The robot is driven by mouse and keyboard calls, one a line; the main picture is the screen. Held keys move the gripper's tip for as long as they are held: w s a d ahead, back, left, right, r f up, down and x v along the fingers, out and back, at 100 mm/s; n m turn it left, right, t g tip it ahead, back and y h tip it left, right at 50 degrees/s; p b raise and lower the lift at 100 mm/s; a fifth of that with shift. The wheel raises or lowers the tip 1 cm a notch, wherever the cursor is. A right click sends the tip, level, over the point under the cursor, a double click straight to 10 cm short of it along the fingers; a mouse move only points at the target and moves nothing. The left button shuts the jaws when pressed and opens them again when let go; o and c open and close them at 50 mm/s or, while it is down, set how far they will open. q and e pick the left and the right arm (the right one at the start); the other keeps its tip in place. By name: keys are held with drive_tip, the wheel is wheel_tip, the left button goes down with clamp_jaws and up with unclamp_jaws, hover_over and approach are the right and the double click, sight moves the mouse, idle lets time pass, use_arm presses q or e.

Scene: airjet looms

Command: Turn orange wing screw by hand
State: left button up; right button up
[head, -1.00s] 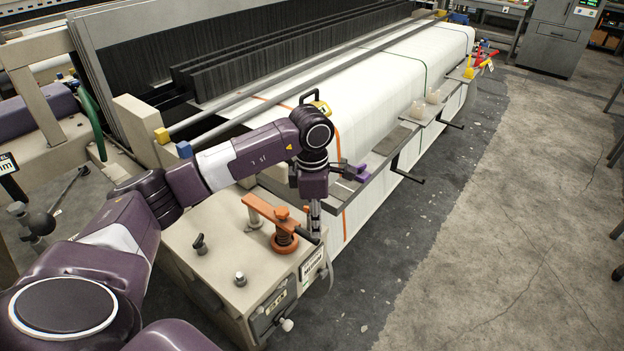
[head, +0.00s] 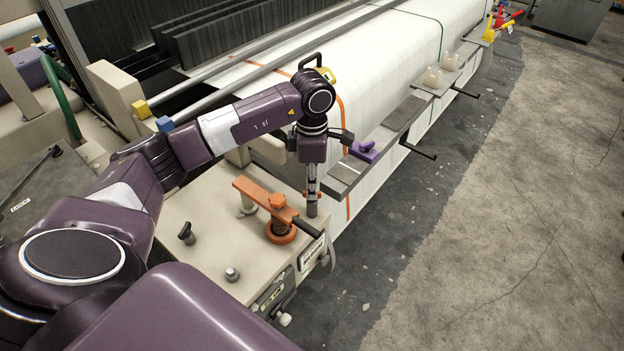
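The orange wing screw (head: 280,222) stands on top of the beige machine box, with a wide round orange foot and a small knob on top. A flat orange lever (head: 254,192) with a black handle end crosses at its upper part. My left gripper (head: 312,212) points straight down just right of the screw, behind the black handle in this view. A gap shows between gripper and screw; nothing is seen held. The fingers show as one narrow grey column, so their opening is unclear. My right gripper is out of view.
A black knob (head: 187,233) and a silver knob (head: 232,274) stand on the box top. The white fabric roll (head: 390,55) lies behind. The floor (head: 500,210) at right is clear.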

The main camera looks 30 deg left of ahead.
use_arm(q)
wheel_tip(320, 180, down, 3)
drive_tip(key=shift+s+d+f+b, duration=0.1)
drive_tip(key=shift+b, duration=0.55)
drive_tip(key=shift+r, duration=0.3)
drive_tip(key=shift+f, duration=0.15)
drive_tip(key=shift+f, duration=0.1)
clamp_jaws()
